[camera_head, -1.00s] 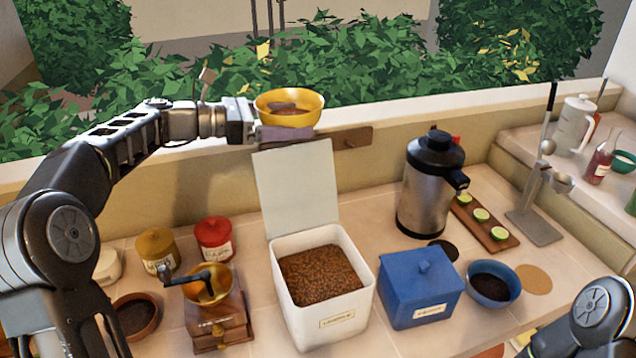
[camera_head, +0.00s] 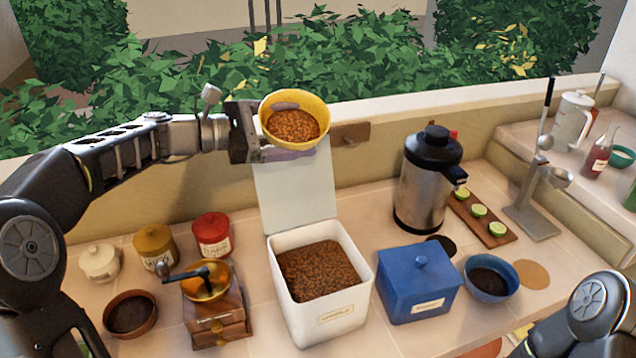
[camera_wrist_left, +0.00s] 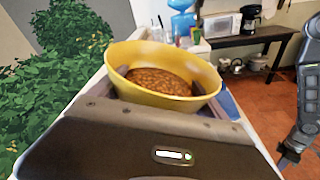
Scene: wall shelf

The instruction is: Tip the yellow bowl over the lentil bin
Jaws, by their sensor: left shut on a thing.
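The yellow bowl (camera_head: 318,132) holds brown lentils and is raised above the back of the counter, tilted toward the head camera. It also shows in the left wrist view (camera_wrist_left: 130,93), with the lentils inside. My left gripper (camera_head: 284,130) is shut on the bowl's left side, one finger inside the rim and one beneath. The white lentil bin (camera_head: 325,318) stands open below, filled with brown lentils, its lid (camera_head: 296,195) upright at the back. The bowl is above the lid, behind the bin's opening.
A blue lidded box (camera_head: 418,285) and a blue bowl (camera_head: 490,279) stand right of the bin. A wooden grinder (camera_head: 217,312) stands close on its left, near red (camera_head: 212,236) and yellow jars (camera_head: 155,247). A steel flask (camera_head: 424,190) stands behind right.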

